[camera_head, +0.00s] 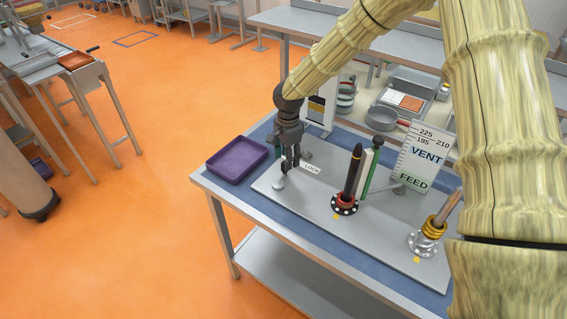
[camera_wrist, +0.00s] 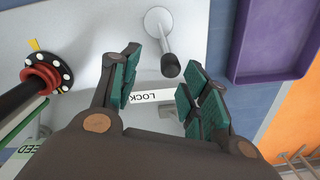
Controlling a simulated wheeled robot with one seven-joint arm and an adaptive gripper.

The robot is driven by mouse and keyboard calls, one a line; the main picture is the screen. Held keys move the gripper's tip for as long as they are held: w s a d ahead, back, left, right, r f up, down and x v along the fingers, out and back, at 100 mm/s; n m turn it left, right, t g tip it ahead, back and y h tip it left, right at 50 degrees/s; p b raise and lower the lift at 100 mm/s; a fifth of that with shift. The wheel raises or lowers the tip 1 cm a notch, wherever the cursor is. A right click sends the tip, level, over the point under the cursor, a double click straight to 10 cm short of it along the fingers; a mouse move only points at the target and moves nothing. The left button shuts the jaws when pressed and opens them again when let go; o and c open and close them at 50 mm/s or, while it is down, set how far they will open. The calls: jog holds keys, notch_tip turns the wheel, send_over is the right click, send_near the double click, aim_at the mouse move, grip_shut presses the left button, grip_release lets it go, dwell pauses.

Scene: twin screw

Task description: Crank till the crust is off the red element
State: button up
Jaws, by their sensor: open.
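The red element is a dark, tall screw in a red collar (camera_head: 344,203) on a black flange, upright on the grey plate; its red collar (camera_wrist: 42,80) also shows at left in the wrist view. My gripper (camera_head: 290,168) is open and points down over the plate's left end. In the wrist view a pale disc with a dark, round-ended handle (camera_wrist: 170,66) lies just beyond and between my fingertips (camera_wrist: 162,58), with no clear contact. A label reading LOCK (camera_wrist: 152,97) is beside it. Whether this handle is the crank, I cannot tell. The crust is too small to make out.
A purple tray (camera_head: 237,176) is left of the plate. A second screw in a gold collar (camera_head: 433,227) stands at right. The blue bench mat's front strip is clear.

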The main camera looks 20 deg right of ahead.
aim_at(283, 164)
jog(key=shift+s+f+p, duration=0.35)
jog(key=shift+f, duration=0.25)
jog(key=w+f, duration=0.2)
jog(key=f, duration=0.1)
jog(key=w+f+p, duration=0.1)
jog(key=f, duration=0.1)
jog(key=shift+w+a+f, duration=0.1)
jog(key=shift+w+f, duration=0.1)
jog(key=shift+w, duration=0.15)
jog(key=shift+s, duration=0.45)
jog(key=shift+s+r, duration=0.5)
jog(key=shift+s, duration=0.2)
jog(key=shift+w+f, duration=0.6)
jog(key=shift+w, duration=0.05)
jog(key=c, duration=0.9)
jog(key=shift+s+r, duration=0.15)
jog(key=shift+r, duration=0.05)
grip_shut()
